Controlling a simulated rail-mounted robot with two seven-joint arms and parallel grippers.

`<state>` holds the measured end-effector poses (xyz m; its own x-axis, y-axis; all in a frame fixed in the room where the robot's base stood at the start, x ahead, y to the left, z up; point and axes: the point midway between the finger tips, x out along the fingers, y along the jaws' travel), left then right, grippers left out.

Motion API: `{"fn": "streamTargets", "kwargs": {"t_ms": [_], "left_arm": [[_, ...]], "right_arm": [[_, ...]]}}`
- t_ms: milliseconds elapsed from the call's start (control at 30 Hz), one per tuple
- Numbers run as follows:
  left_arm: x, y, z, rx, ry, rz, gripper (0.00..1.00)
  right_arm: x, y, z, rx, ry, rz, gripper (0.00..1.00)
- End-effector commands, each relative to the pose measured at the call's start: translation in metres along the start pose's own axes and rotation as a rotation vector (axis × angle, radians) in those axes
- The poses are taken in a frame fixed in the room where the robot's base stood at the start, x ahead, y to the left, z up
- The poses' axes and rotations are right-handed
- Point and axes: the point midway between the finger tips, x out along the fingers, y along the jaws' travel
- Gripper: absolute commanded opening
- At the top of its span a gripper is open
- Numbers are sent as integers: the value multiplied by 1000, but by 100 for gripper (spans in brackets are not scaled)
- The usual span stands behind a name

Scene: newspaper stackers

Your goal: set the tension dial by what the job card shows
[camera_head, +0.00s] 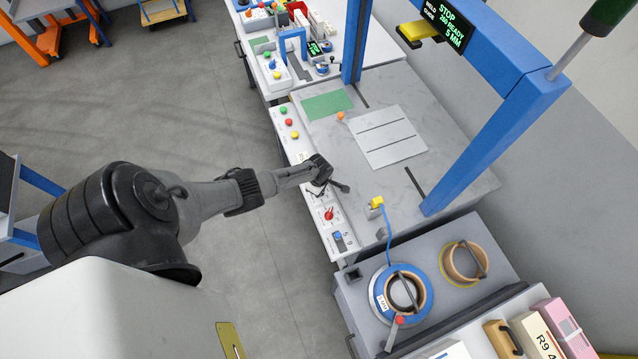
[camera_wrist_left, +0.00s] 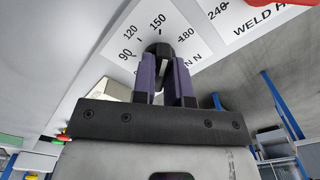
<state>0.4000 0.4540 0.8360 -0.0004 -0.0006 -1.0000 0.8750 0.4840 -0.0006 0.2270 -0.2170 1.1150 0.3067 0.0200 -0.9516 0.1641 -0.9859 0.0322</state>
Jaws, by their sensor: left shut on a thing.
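In the left wrist view the tension dial (camera_wrist_left: 158,47) is a dark round knob on a white scale plate (camera_wrist_left: 126,48). The plate is marked 90, 120, 150 and 180, with N below. My left gripper (camera_wrist_left: 166,68) is shut on the dial, its two purple-and-black fingers on either side. The dial's pointer setting cannot be read clearly past the fingers. In the head view my left gripper (camera_head: 335,183) is over the front control strip of the bench, and it hides the dial. I cannot pick out a job card for certain.
A red knob (camera_head: 329,214) and a blue knob (camera_head: 338,236) sit nearer along the strip. A blue gantry (camera_head: 478,148) with a lit display (camera_head: 446,22) stands over the bench. A slotted plate (camera_head: 386,152) and green sheet (camera_head: 327,105) lie beyond. Blue-rimmed reel (camera_head: 378,292) stands nearby.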

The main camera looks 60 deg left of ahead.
Motion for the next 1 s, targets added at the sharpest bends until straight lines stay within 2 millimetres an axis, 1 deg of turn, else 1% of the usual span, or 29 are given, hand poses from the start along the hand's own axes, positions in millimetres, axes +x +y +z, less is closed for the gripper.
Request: {"fn": "streamTargets", "kwargs": {"t_ms": [33, 400, 700, 1000], "left_arm": [[-4, -1, 2, -47, -3, -6, 0], [-3, 0, 2, -399, -3, -5, 0], [-2, 0, 2, -663, -2, -4, 0], [-2, 1, 1, -855, -1, -3, 0]], "right_arm": [[-8, 0, -3, 1, 0, -1, 43], [-24, 0, -8, 3, 0, -2, 43], [-30, 2, -9, -3, -1, 2, 43], [-32, 3, -10, -7, -1, 6, 43]]}}
